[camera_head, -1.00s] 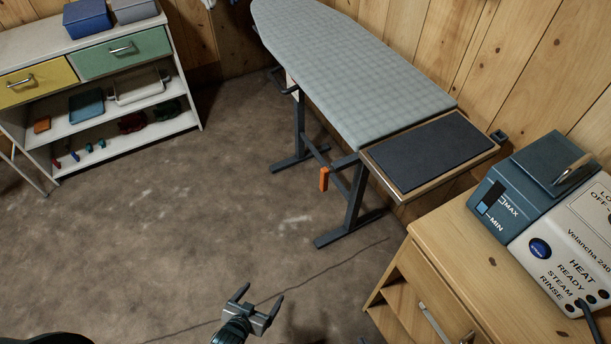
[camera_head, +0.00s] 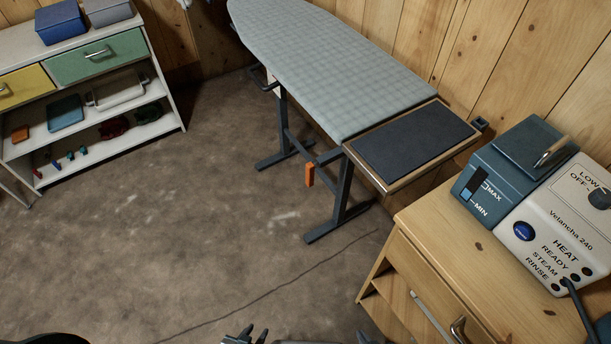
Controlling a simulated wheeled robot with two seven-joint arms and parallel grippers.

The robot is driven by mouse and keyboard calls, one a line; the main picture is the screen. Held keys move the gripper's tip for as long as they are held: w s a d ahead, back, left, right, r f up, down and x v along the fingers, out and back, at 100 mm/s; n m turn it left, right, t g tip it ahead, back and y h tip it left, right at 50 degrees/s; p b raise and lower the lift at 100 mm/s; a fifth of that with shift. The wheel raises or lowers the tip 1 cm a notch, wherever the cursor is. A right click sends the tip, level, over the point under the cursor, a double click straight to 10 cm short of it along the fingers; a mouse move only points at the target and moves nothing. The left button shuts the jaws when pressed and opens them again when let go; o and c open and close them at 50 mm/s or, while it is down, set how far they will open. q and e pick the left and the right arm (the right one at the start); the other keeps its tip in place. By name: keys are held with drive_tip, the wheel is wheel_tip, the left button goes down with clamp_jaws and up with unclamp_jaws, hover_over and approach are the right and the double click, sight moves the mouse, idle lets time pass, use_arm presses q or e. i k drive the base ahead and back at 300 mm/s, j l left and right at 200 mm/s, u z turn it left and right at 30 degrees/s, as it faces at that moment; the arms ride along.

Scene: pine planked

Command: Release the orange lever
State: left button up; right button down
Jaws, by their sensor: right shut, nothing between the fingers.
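The orange lever (camera_head: 310,175) hangs on the dark frame under the ironing board (camera_head: 330,70), near the board's nearer leg. It is upright, and no gripper touches it. My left gripper (camera_head: 254,335) is at the bottom edge, far in front of the lever, mostly cut off; two dark fingertips show apart with nothing visible between them. My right gripper (camera_head: 362,338) barely shows at the bottom edge, right of the left one. It is shut and empty.
A wooden cabinet (camera_head: 400,262) stands at right, carrying a steam station (camera_head: 550,225). A dark pad (camera_head: 415,140) extends from the board's near end. A white shelf unit (camera_head: 160,130) stands at left. Open floor (camera_head: 200,230) lies between.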

sight(311, 167)
drive_tip(key=j+z, duration=0.15)
drive_tip(key=z, duration=0.2)
drive_tip(key=i+j+z, duration=0.1)
drive_tip(key=z, duration=0.25)
drive_tip(key=j+z, duration=0.25)
drive_tip(key=j, duration=0.5)
drive_tip(key=j+z, duration=0.25)
drive_tip(key=j, duration=1.45)
drive_tip(key=j+z, duration=0.1)
drive_tip(key=j, duration=0.85)
drive_tip(key=k, duration=0.05)
